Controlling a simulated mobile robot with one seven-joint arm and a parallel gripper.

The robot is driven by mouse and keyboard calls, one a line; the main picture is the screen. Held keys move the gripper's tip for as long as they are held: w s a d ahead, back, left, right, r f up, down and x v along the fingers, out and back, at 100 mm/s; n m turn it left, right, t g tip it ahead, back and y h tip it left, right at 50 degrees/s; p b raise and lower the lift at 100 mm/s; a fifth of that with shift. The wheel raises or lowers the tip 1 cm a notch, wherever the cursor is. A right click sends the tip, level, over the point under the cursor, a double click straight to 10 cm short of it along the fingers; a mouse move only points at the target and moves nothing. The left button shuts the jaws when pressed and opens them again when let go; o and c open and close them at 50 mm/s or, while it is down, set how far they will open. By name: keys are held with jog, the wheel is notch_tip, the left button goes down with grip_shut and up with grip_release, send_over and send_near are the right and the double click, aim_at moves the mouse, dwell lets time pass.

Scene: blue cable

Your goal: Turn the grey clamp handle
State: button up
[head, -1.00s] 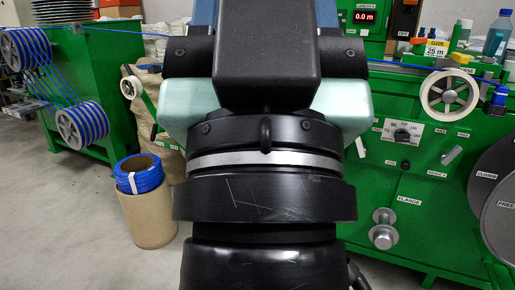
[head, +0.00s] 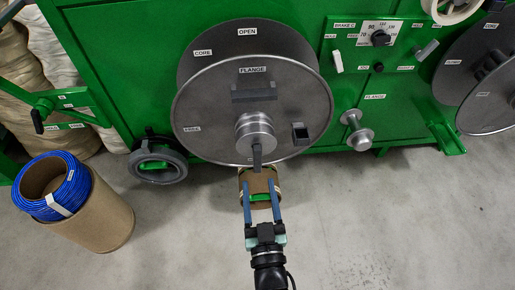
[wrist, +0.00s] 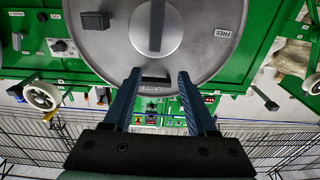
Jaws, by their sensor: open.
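The grey clamp handle (head: 257,157) is a dark grey bar at the round metal hub of a large grey reel disc (head: 215,115). It points down from the hub in the head view. In the wrist view, the handle (wrist: 156,25) runs up and down across the paler hub. My gripper (head: 258,182) has two blue fingers, apart and empty, just below the handle's lower end in the head view. In the wrist view, the gripper (wrist: 158,72) points at the disc, with a dark bracket (wrist: 157,79) showing between the fingers. The handle is not between them.
A dark block (head: 300,132) sticks out from the disc. A flanged spindle (head: 359,131) and another disc (head: 480,80) are to the right. A cardboard drum with blue cable (head: 105,215) stands left. A brown object (head: 260,203) shows behind the fingers. The floor is clear at lower right.

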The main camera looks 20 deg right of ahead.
aim_at(258, 158)
jog(key=w+d+f+b, duration=0.1)
jog(key=w, duration=0.2)
jog(key=w+d+f+b, duration=0.1)
jog(key=w, duration=0.2)
jog(key=w+d, duration=0.1)
jog(key=w, duration=0.3)
jog(key=shift+d+f+b, duration=0.35)
jog(key=shift+f+b, duration=0.05)
grip_shut()
dwell(1.2)
